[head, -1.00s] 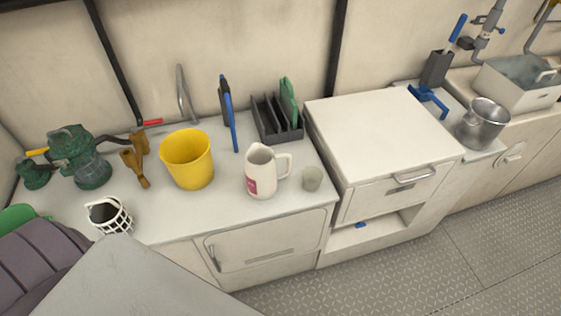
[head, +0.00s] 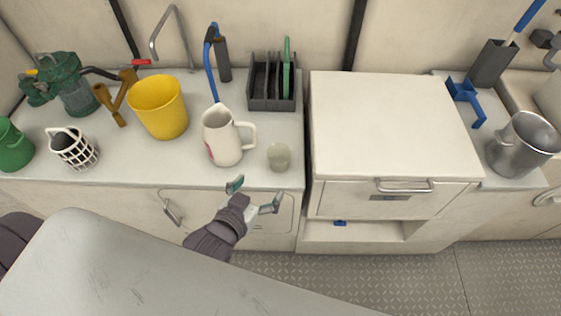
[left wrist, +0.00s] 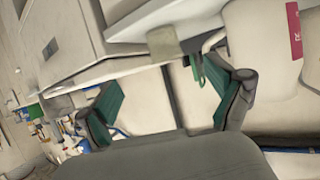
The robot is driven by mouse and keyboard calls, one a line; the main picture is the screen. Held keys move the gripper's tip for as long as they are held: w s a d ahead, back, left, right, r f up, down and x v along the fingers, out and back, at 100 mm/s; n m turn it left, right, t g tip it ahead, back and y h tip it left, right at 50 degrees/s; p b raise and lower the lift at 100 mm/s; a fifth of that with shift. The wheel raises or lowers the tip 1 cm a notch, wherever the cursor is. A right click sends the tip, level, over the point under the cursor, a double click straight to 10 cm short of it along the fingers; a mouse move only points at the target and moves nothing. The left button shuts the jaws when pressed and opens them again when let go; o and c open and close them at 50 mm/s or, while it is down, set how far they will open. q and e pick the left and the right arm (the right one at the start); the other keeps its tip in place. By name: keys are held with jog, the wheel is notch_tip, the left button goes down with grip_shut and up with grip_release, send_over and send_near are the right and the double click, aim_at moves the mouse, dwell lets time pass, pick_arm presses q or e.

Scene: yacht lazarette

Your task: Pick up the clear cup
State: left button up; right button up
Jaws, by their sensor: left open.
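The clear cup (head: 279,157) stands upright on the counter near its front edge, just right of the white pitcher (head: 223,136). It looks pale and slightly greenish. In the left wrist view the cup (left wrist: 164,43) shows ahead of the fingertips, in a turned picture. My left gripper (head: 254,194) is open and empty in front of the counter edge, nearer me than the cup and a little to its left. In the left wrist view its green-padded fingers (left wrist: 158,90) are spread apart with nothing between them. My right gripper is not in view.
The pitcher's handle points toward the cup. A dark rack (head: 271,104) stands behind it, and a yellow bucket (head: 158,107) is to the left. A white drawer cabinet (head: 390,115) borders the counter on the right. The counter around the cup's right is clear.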

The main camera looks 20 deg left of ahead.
aim_at(275, 162)
pick_arm(q)
jog(key=x, duration=0.4)
jog(key=r+x, duration=0.1)
jog(key=x, duration=0.8)
jog(key=shift+w+a+r, duration=0.15)
jog(key=shift+w+a, duration=0.1)
jog(key=shift+w, duration=0.2)
jog(key=c, duration=1)
